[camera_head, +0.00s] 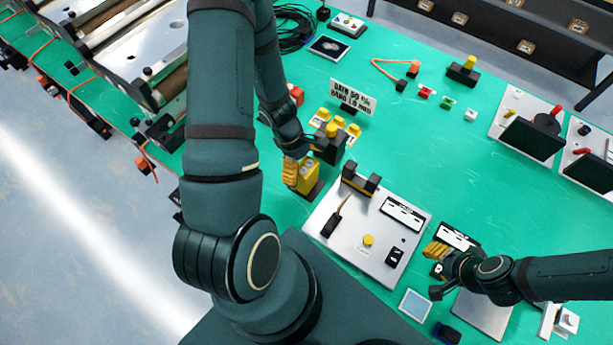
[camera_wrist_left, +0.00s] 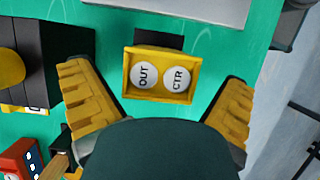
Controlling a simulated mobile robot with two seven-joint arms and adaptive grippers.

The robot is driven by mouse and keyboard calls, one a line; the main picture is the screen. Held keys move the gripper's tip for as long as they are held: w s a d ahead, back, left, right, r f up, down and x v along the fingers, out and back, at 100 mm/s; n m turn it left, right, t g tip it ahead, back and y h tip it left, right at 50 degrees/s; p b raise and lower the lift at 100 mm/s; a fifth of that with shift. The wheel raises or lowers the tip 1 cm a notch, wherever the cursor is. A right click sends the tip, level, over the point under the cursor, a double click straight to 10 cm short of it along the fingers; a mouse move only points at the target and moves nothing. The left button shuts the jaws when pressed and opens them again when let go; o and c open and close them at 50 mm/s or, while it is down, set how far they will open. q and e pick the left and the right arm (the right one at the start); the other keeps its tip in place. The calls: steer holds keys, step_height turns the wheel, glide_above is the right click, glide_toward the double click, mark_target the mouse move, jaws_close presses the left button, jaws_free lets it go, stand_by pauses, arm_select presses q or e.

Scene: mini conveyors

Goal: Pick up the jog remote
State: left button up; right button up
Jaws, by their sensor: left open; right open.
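The jog remote appears to be the yellow box (camera_wrist_left: 161,98) with two round white buttons marked OUT and CTR. In the left wrist view it lies between the two ribbed yellow fingers of my left gripper (camera_wrist_left: 157,82), with a gap on each side. In the head view the yellow box (camera_head: 308,178) is beside the left fingers (camera_head: 299,170) and partly hidden by them. A dark part shows behind it. My left gripper is open. My right gripper (camera_head: 437,256) is open and empty at the lower right, near the grey panel.
A grey panel (camera_head: 330,205) with a black handle and a yellow button lies right of the remote. A black block with yellow knobs (camera_head: 329,142) stands just behind it. A white sign (camera_head: 352,97) is farther back. A red box (camera_wrist_left: 22,160) shows lower left in the wrist view.

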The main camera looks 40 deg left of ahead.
arm_select(q)
steer(key=shift+d+f, duration=0.2)
steer(key=shift+f, duration=0.35)
steer(key=c, duration=1.3)
steer(key=shift+r, duration=0.1)
